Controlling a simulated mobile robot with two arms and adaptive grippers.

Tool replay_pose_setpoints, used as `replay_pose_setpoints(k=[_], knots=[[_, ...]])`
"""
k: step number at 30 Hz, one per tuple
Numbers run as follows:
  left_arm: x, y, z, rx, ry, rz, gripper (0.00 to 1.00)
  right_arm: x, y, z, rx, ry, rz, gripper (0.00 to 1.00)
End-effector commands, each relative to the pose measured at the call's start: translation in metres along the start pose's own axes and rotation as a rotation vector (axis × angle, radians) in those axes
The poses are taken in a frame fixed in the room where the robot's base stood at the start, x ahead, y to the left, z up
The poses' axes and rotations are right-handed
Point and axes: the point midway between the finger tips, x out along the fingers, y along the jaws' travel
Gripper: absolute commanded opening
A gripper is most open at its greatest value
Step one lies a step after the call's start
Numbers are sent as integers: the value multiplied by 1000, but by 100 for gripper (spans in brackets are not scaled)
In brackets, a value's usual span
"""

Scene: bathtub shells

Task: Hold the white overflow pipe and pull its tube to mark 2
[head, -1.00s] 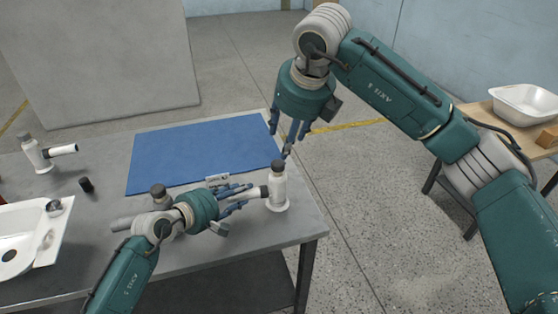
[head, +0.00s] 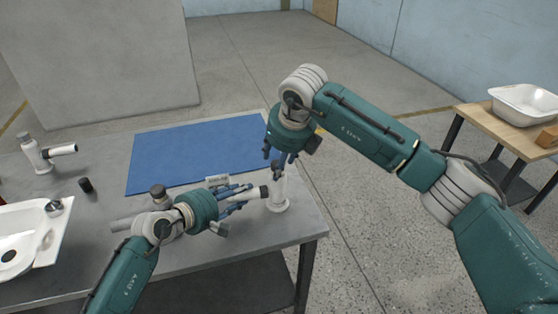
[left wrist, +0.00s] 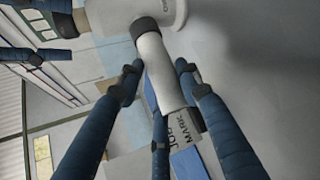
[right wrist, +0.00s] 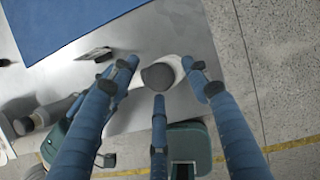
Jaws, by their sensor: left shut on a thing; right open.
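The white overflow pipe (head: 278,194) stands upright near the right end of the grey table, its tube (head: 246,195) pointing left. My left gripper (head: 238,194) is shut around the tube; the left wrist view shows the white tube (left wrist: 160,72) between the fingers, below a dark collar (left wrist: 143,27). My right gripper (head: 280,158) is open and points down over the pipe's top. In the right wrist view the pipe's dark cap (right wrist: 158,76) lies between the spread fingers. A small job card (left wrist: 183,132) is partly readable; its mark number is unclear.
A blue mat (head: 200,150) lies behind the grippers. Another white pipe (head: 38,155), a black cap (head: 86,185) and a white basin (head: 25,235) are at the left. A greyer pipe (head: 158,192) is partly hidden by my left arm. The table's right edge is close.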

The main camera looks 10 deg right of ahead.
Motion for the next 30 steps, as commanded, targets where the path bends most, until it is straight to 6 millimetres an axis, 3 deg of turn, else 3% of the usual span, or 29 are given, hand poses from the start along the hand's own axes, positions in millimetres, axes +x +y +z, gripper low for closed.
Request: replay_pose_setpoints(k=[1, 7, 9, 14, 23, 30], knots=[[0, -5, -2, 2, 3, -11, 5, 0, 0, 0, 0, 0, 0, 48], [0, -6, -2, 3, 3, -12, 5, 0, 0, 0, 0, -1, 0, 8], [0, -6, -2, 3, 3, -12, 5, 0, -1, 0, 1, -1, -1, 0], [0, -6, -1, 2, 2, -12, 5, -2, -2, 2, 2, -4, -3, 0], [0, -7, -2, 2, 2, -14, 5, -38, -3, 18, 4, -8, -6, 0], [0, -7, -2, 1, 2, -14, 5, -38, -3, 18, 5, -6, -6, 0]])
